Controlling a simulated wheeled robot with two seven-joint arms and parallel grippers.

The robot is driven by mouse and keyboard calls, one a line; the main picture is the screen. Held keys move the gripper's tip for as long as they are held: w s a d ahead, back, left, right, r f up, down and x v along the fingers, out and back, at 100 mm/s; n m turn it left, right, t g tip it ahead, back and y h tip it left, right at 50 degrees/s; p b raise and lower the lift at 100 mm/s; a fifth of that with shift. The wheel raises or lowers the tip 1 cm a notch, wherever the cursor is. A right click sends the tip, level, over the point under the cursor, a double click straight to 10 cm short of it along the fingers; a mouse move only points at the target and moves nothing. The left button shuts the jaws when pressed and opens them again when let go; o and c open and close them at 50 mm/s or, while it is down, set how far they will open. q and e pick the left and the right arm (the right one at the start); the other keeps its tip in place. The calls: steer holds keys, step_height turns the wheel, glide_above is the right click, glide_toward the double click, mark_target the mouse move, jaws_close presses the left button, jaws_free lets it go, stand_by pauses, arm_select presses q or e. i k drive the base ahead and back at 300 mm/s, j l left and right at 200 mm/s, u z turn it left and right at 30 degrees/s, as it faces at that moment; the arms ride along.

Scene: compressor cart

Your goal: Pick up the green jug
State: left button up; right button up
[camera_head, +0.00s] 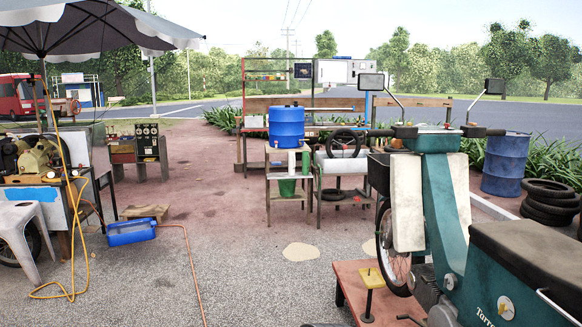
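A small green container (287,187), which may be the green jug, sits on the lower level of a stand beneath a blue drum. It is too small and far off to make out a handle or spout. A white vertical part of the stand area shows just above it. Neither of my grippers is in view.
The blue drum (287,127) tops the stand. A workbench with a tyre (344,143) is beside it. A teal scooter (445,210) on a red platform (350,285) fills the right foreground. Paving between is mostly clear.

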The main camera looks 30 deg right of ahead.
mark_target(306, 158)
steer(key=i+l+z, duration=0.45)
steer(key=i, duration=0.8)
steer(key=i+z, duration=0.4)
steer(key=i, duration=0.8)
steer(key=i+z, duration=0.1)
steer(key=i, duration=1.2)
steer(key=i+j, duration=0.2)
steer(key=i, duration=1.1)
steer(key=i+z, duration=0.25)
steer(key=i, duration=0.35)
steer(key=i+z, duration=0.25)
steer(key=i, duration=0.4)
steer(key=i+j+z, duration=0.2)
steer(key=i, duration=0.4)
steer(key=i+l+z, duration=0.15)
steer(key=i, duration=0.25)
steer(key=i+l+z, duration=0.35)
steer(key=i, duration=0.5)
steer(key=i+l, duration=0.35)
steer(key=l, duration=0.2)
